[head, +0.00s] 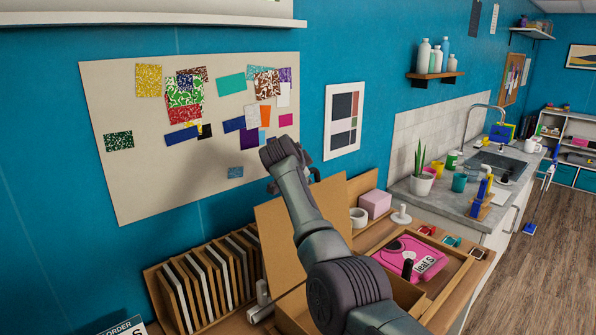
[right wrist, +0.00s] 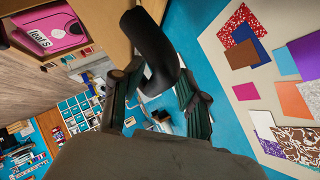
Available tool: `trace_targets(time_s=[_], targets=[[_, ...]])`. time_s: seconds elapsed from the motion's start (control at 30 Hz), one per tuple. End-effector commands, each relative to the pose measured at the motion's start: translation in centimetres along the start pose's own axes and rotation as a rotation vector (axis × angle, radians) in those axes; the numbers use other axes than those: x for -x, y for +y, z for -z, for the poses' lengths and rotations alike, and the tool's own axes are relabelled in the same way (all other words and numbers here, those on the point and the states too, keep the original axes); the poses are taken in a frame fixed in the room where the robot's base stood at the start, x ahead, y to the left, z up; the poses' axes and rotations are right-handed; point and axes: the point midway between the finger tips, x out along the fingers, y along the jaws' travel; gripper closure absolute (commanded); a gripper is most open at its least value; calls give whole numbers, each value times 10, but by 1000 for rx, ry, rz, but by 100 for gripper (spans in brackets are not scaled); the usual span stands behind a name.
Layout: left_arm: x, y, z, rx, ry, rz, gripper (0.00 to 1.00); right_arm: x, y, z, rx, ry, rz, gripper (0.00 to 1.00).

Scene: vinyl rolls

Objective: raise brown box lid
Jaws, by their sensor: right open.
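The brown box (head: 292,312) is at the bottom middle of the head view, partly hidden by my right arm. Its plain brown lid (head: 278,240) stands raised and tilted, with my arm crossing in front of it. My right arm reaches up past the lid, and its gripper is largely hidden in the head view. My left gripper is not in view.
A pink package (head: 412,258) lies in a wooden tray right of the box. A wooden rack of sample boards (head: 205,285) stands to the left. A pink block (head: 375,203) and a white roll (head: 358,217) sit behind. The pinboard (head: 130,190) hangs on the wall.

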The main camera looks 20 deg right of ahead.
Motion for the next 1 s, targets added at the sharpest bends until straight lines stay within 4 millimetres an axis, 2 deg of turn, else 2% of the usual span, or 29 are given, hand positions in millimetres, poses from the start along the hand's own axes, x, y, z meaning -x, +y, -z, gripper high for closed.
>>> trace_targets(time_s=[0.2, 0.6, 0.8, 1.0], targets=[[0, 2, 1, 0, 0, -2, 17, 22, 1, -2, -1, -3, 3, 57], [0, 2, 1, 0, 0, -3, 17, 99, -1, 0, -2, -1, 6, 57], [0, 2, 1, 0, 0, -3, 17, 116, 0, 0, -1, 0, 4, 57], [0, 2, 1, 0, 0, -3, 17, 118, 0, 0, 0, 0, 3, 57]])
